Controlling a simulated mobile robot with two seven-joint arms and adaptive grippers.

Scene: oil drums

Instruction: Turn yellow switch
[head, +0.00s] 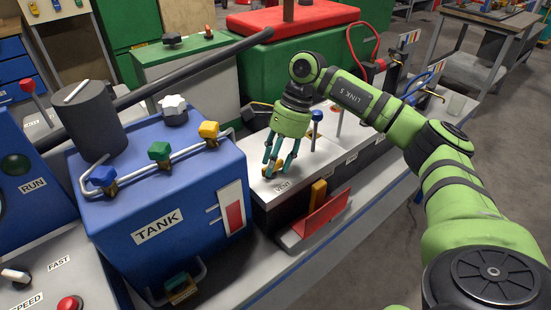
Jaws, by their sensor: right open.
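The blue box marked TANK (165,200) has a pipe on top with three coloured knobs. The yellow switch (209,130) is the knob at the pipe's right end, beside the green knob (159,151) and the blue knob (103,177). My right gripper (278,163) points down over the light top of the neighbouring unit (325,157), right of the yellow switch and apart from it. Its teal fingers are spread and hold nothing. They partly hide a small yellow part below them. My left gripper is out of view.
A dark cylinder (90,122) and white knob (173,108) rise from the tank. A long dark bar (190,72) crosses behind them. A blue-topped lever (317,117) stands close right of my gripper. A red plate (323,213) stands in front of the unit.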

